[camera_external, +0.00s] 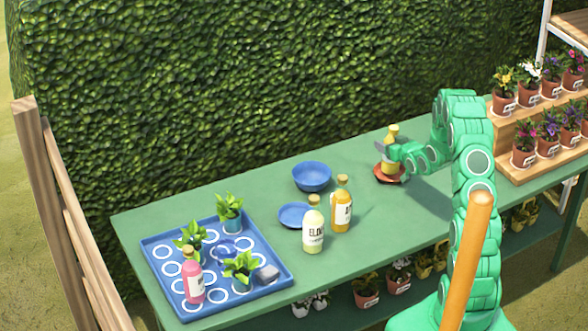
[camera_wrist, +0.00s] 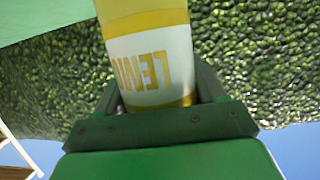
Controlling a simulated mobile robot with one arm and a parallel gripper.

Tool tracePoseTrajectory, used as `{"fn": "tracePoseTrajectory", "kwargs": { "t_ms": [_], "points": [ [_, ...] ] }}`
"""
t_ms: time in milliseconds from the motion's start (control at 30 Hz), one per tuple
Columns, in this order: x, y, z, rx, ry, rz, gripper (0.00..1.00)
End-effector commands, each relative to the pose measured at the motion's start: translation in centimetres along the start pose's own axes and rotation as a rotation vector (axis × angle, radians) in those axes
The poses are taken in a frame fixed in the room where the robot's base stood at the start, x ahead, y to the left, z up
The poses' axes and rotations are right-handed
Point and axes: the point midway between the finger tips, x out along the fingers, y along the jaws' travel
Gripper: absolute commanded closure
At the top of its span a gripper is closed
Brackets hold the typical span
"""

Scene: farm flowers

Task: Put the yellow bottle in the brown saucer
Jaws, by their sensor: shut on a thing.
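The yellow bottle (camera_external: 391,134) is upright at the back right of the green table, over the reddish-brown saucer (camera_external: 390,178). My gripper (camera_external: 388,152) is shut on the bottle from the right side. I cannot tell whether the bottle's base touches the saucer. In the wrist view the bottle (camera_wrist: 150,52) stands between my gripper's fingers (camera_wrist: 160,98), with its white label facing the camera. The saucer is not visible in the wrist view, and part of it is hidden by the bottle in the external view.
A blue bowl (camera_external: 312,178), a blue saucer (camera_external: 293,215), an orange bottle (camera_external: 341,212) and a pale bottle (camera_external: 313,234) stand left of my gripper. A blue tray (camera_external: 160,262) with plants and a pink bottle is at far left. Stepped shelves (camera_external: 508,170) with potted flowers stand at right.

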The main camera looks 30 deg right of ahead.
Motion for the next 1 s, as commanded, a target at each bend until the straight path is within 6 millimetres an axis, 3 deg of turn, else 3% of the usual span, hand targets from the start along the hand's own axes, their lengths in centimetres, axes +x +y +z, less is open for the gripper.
{"fn": "tracePoseTrajectory", "kwargs": {
  "t_ms": [200, 600, 633, 767, 1000],
  "points": [
    [0.6, 0.0, 1.7, 0.000, 0.001, 0.001, 0.80],
    [0.7, 0.0, 2.0, 0.000, 0.001, 0.000, 0.80],
    [0.6, 0.0, 2.0, 0.000, 0.001, 0.000, 0.26],
    [0.6, 0.0, 2.0, 0.000, 0.001, 0.000, 0.06],
    [0.6, 0.0, 2.0, 0.000, 0.000, 0.000, 0.05]
  ]
}}
